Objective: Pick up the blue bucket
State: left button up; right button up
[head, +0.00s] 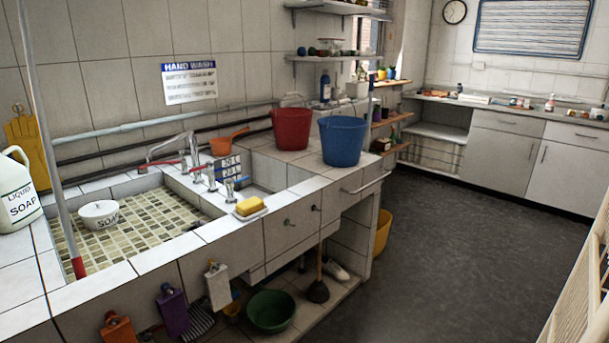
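The blue bucket (342,142) stands upright on the tiled counter (306,161), near its right end. Its rim is open at the top and nothing visible touches it except the counter below. Neither of my grippers shows in the head view, so their distance to the bucket cannot be seen.
A red bucket (291,128) stands just left of the blue one. A yellow bucket (383,230) is on the floor by the counter end. The dark floor (460,260) at right is clear.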

aim_at(341, 137)
jog(key=i+l+u, duration=0.3)
jog(key=i, duration=0.25)
jog(key=i+l+u, duration=0.3)
jog(key=i, duration=0.25)
jog(key=i+l+u, duration=0.5)
jog(key=l, duration=0.25)
jog(key=i+l+u, duration=0.1)
jog(key=l+u, duration=0.25)
jog(key=l, duration=0.6)
jog(key=l+u, duration=0.35)
jog(key=l, duration=0.55)
jog(key=k, duration=0.05)
